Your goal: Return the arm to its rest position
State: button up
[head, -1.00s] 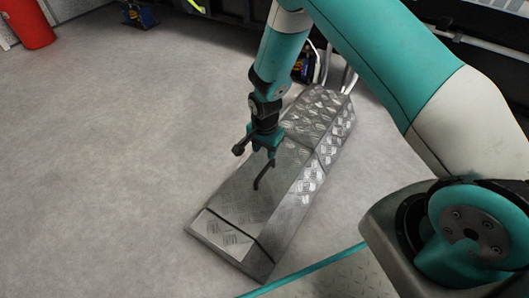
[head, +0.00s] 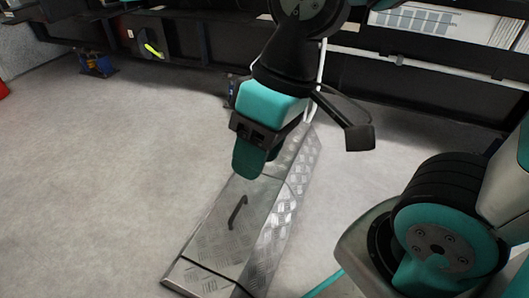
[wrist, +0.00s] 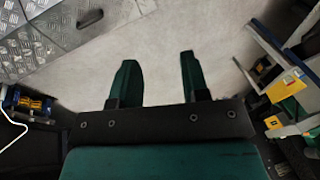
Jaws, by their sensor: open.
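My gripper (head: 255,158) hangs in the upper middle of the head view, in front of and above a metal checker-plate cover on the floor. In the wrist view its two green fingers (wrist: 160,82) stand apart with nothing between them, over bare floor. The arm above it is folded up towards the camera, with its upper end cut off by the top edge. The checker-plate cover (head: 262,226) lies long and low on the floor, with a dark handle (head: 237,212) on its top. Its far part is partly hidden by my gripper.
A dark steel frame (head: 200,40) runs along the back. A blue mount (head: 96,63) stands at the back left, and a yellow-green handle (head: 153,50) shows near it. A blue and yellow part (wrist: 285,85) stands at the right in the wrist view.

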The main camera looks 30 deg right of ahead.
jog(key=shift+s+r+n, duration=0.25)
jog(key=shift+s+n, duration=0.25)
jog(key=shift+s, duration=0.35)
notch_tip(320, 180, up, 46)
jog(key=p, duration=4.5)
jog(key=shift+f, duration=0.25)
